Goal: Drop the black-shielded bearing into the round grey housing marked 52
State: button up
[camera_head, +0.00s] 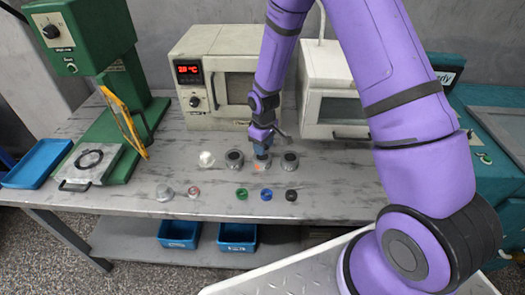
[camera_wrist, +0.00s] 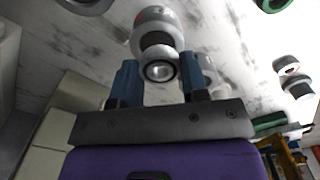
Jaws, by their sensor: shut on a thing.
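My gripper (camera_head: 262,149) points down over the middle one of three round grey housings in the back row on the bench. In the wrist view, its two blue fingers (camera_wrist: 160,78) are shut on a small ring-shaped bearing (camera_wrist: 160,71) with a bright rim and dark centre. A round grey housing (camera_wrist: 154,22) lies just beyond it; I cannot tell whether bearing and housing touch. In the head view, this housing (camera_head: 261,168) shows an orange mark; the bearing is hidden there. Other grey housings stand to its left (camera_head: 234,160) and right (camera_head: 289,161). The number 52 is not readable.
A whitish round part (camera_head: 206,159) stands left in the back row. In front lie a grey ring (camera_head: 165,193), a pink ring (camera_head: 193,192), and green (camera_head: 241,193), blue (camera_head: 266,194) and black (camera_head: 291,195) parts. A green press (camera_head: 110,90) and beige oven (camera_head: 205,110) border the bench.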

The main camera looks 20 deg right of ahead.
jog(key=shift+w, duration=0.55)
jog(key=shift+f, duration=1.8)
jog(key=shift+f, duration=0.1)
